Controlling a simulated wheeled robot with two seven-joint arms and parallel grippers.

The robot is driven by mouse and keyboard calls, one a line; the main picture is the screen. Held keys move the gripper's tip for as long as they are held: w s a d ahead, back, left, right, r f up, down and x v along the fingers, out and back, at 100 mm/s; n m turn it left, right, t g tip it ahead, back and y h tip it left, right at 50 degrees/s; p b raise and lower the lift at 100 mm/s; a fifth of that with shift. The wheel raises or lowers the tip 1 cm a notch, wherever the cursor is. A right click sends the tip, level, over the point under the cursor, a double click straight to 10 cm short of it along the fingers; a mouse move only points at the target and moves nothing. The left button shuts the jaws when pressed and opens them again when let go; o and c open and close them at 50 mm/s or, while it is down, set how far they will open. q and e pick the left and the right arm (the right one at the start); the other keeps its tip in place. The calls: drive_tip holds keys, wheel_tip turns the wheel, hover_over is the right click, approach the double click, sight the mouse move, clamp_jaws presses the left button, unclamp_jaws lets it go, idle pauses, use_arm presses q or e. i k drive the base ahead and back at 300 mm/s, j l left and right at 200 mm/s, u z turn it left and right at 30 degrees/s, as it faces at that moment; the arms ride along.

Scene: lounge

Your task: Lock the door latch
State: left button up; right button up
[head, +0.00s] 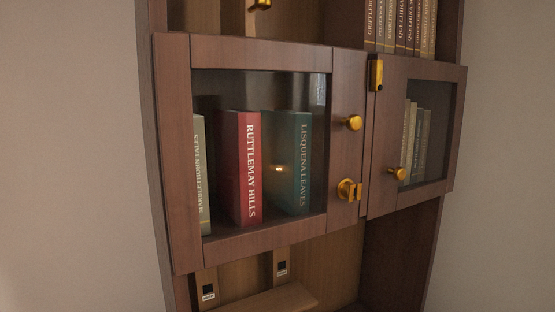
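A wooden cabinet has two glass doors side by side. The left door (260,55) has a round brass knob (351,123) near its inner edge. Below that knob is a brass latch (348,190) with a turn piece, close to the seam between the doors. The right door (385,150) has a brass knob (397,174) low on its frame and an upright brass plate (376,75) at its upper inner corner. I cannot tell whether the latch is engaged or whether the doors are fully closed. Neither of my grippers is in view.
Books stand behind the glass, including a red book (246,168) and a teal book (293,162). More books (400,25) stand on the shelf above. Below the doors is an open bay with a wooden board (265,300). Plain wall lies on both sides.

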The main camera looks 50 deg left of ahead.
sight(376, 68)
drive_tip(key=u, duration=1.6)
